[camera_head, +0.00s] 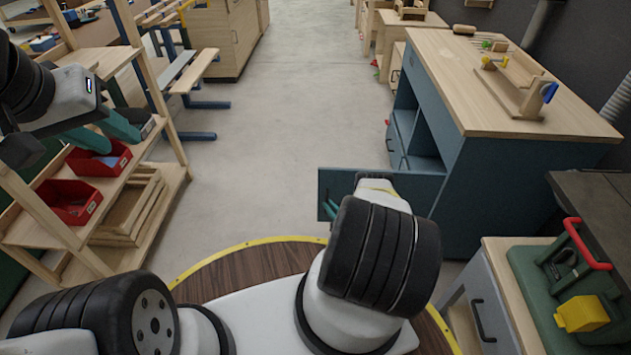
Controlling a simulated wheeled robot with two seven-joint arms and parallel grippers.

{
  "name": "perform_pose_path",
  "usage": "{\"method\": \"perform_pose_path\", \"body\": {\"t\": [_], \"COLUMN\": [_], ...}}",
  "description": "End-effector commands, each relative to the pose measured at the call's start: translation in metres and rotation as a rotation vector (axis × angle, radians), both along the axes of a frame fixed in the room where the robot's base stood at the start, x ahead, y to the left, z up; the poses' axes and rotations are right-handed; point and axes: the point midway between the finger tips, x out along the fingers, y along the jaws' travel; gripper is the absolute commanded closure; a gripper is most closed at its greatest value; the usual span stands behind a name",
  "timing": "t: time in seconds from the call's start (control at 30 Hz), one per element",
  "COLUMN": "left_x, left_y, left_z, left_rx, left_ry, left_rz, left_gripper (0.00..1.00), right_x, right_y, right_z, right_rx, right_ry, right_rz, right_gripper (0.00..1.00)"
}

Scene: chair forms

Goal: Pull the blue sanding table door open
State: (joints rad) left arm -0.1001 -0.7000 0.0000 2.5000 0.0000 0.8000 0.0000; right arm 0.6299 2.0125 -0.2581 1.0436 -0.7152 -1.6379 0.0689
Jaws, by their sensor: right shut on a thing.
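The blue sanding table (510,190) stands at the right with a pale wooden top. Its blue door (418,190) stands swung open, sticking out to the left from the cabinet's near side, and the opening shows a shelf inside. My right gripper (376,182) is at the door panel, shut on it; my own arm link hides the fingertips and the exact grip. My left arm comes in at the upper left, and my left gripper (105,132) is in front of the wooden shelf, away from the door.
A wooden shelf (160,205) with red bins (70,200) stands at the left. A cabinet (485,315) with a green and red tool (565,270) is at the lower right. The grey floor (270,130) between is clear.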

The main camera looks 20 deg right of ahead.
Motion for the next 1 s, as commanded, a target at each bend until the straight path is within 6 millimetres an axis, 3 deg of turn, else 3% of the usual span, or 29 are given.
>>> {"method": "perform_pose_path", "body": {"t": [0.03,0.33,0.37,0.47,1.0], "left_x": [0.0001,0.0001,0.0001,0.0001,0.0], "left_y": [0.0,0.0,0.0,0.0,0.0], "left_z": [-0.0001,-0.0001,-0.0001,-0.0001,0.0], "left_rx": [0.0,0.0,0.0,0.0,0.0], "left_ry": [0.0,0.0,0.0,0.0,0.0], "left_rz": [0.0,0.0,0.0,0.0,0.0], "left_gripper": [0.66,0.66,0.66,0.66,0.66], "right_x": [-0.0007,-0.0005,-0.0005,-0.0004,-0.0073], "right_y": [-0.0107,-0.0114,-0.0115,-0.0109,-0.0074], "right_z": [0.001,0.0012,0.0012,0.0012,-0.0002], "right_rx": [-0.007,-0.008,-0.008,-0.008,-0.004], "right_ry": [0.0,0.0,0.0,-0.001,0.002], "right_rz": [-0.02,-0.02,-0.02,-0.019,-0.012], "right_gripper": [1.0,1.0,0.84,0.66,0.66]}}
